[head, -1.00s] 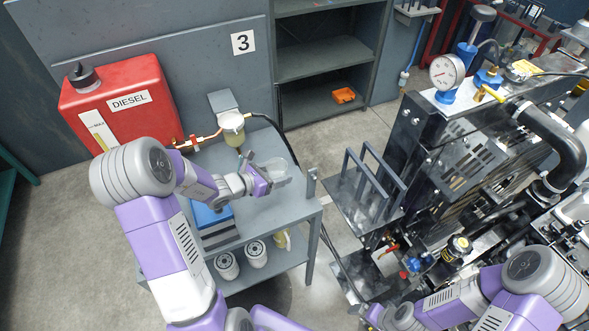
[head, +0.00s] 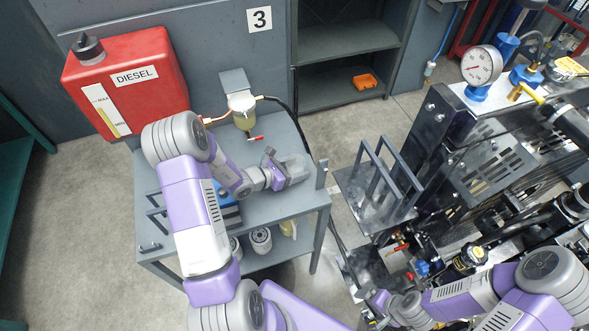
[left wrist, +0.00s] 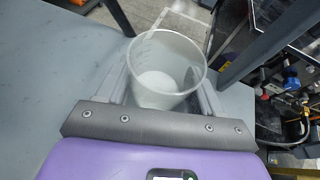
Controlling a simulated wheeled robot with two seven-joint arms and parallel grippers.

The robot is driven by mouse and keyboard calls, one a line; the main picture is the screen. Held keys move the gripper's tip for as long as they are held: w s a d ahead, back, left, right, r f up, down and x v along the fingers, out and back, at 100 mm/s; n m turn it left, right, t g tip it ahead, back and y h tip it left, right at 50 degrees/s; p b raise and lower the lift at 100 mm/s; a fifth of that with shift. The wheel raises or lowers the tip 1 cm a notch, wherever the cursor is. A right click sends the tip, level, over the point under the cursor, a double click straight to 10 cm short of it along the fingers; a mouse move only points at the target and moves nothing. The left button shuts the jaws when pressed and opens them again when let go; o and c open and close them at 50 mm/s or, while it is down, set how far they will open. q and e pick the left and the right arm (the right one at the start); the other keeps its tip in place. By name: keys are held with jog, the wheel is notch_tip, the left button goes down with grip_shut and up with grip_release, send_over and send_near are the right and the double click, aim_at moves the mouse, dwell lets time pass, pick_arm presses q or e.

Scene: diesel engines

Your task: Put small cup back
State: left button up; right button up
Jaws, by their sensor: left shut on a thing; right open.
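The small cup (left wrist: 165,75) is clear and translucent with an open top, and it shows large in the left wrist view. My left gripper (head: 290,170) is shut on it, with a finger on each side of the cup. In the head view the cup (head: 294,164) is at the right part of the grey cart's top (head: 270,206). I cannot tell whether its base touches the top. My right gripper (head: 376,308) is at the bottom of the head view, near the engine's lower front, and its fingers are hard to make out.
A fuel filter bowl (head: 243,111) hangs at the cart's back edge beside the red diesel tank (head: 128,85). An upright bracket (head: 322,174) stands at the cart's right edge. White filters (head: 261,240) sit on the lower shelf. The engine (head: 480,150) fills the right side.

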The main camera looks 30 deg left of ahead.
pick_arm(q)
jog(key=shift+f, duration=0.15)
jog(key=o, duration=1.1)
jog(key=shift+r, duration=0.25)
jog(key=p+v, duration=0.1)
jog(key=v, duration=1.1)
jog(key=shift+p, duration=0.3)
